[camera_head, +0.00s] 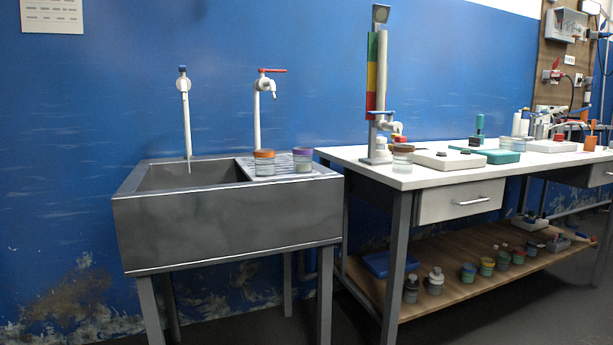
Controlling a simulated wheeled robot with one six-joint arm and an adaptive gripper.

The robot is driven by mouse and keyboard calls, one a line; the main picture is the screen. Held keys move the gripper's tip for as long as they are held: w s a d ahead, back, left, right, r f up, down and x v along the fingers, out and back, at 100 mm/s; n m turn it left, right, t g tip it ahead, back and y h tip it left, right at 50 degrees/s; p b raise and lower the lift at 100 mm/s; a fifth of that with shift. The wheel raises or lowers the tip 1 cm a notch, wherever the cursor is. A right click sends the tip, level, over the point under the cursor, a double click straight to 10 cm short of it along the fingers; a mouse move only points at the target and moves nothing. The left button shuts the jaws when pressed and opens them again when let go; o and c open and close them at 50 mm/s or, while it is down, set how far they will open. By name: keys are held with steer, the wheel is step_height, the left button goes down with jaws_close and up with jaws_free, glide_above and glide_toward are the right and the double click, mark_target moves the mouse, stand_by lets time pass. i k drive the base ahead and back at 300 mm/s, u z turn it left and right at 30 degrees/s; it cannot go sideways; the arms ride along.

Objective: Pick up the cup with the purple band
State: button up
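The cup with the purple band (303,160) stands upright on the ribbed drainboard at the right end of the grey sink (230,225). Its band is at the top and its body below is clear greyish. A similar cup with an orange-brown band (264,163) stands to its left on the same drainboard, with a gap between them. My gripper is not in view.
Two taps rise behind the sink. A white-topped bench (430,176) adjoins on the right, with a brown-banded cup (402,159), a tall coloured column (376,90) and devices. Its lower shelf (470,277) holds several jars. Little floor shows in front.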

mark_target(301, 156)
steer(key=u, duration=0.2)
steer(key=k, duration=0.15)
steer(key=u, duration=0.1)
steer(key=i, duration=0.55)
steer(key=u, duration=0.65)
